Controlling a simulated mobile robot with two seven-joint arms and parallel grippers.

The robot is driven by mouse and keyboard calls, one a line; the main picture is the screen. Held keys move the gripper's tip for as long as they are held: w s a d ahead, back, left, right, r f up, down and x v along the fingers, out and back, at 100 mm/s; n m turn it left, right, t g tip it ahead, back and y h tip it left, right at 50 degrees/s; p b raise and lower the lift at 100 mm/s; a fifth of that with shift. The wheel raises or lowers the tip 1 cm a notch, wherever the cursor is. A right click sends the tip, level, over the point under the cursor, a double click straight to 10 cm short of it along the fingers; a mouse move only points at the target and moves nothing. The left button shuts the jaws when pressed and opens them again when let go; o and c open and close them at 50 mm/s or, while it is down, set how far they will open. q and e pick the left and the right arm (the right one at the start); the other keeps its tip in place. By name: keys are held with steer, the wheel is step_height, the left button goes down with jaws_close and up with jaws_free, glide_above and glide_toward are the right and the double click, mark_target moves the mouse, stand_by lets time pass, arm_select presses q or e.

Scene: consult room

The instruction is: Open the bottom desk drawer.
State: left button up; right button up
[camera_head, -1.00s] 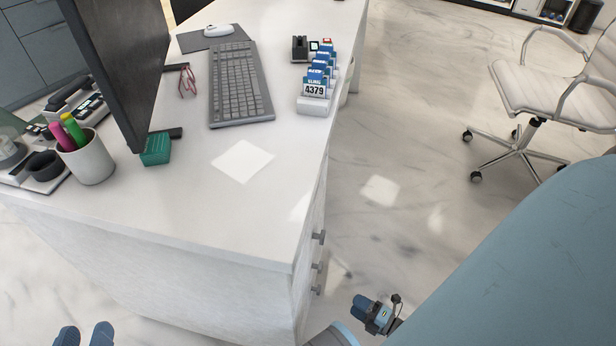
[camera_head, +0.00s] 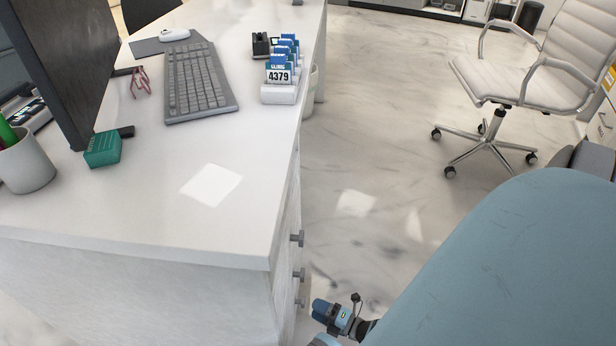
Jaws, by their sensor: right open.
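The white desk (camera_head: 190,245) fills the left of the head view. Its drawer side faces right and is seen at a steep angle. Three grey handles show there in a column, with the bottom drawer's handle (camera_head: 299,303) lowest. The drawer fronts look flush with the desk. My right gripper (camera_head: 322,307) is open, just right of the bottom handle in the picture and apart from it, as far as I can tell. Nothing shows between its fingers. My left gripper is out of the frame.
A blue padded surface (camera_head: 510,260) takes up the lower right, close to my right arm. A white wheeled chair (camera_head: 520,75) stands at the upper right. A monitor (camera_head: 70,60), keyboard (camera_head: 200,82) and card holder (camera_head: 281,93) stand on the desk. Marble floor (camera_head: 370,150) lies clear between.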

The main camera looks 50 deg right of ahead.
steer(key=shift+b+x, duration=0.3)
steer(key=shift+x, duration=1.65)
jaws_close()
steer(key=shift+d, duration=0.1)
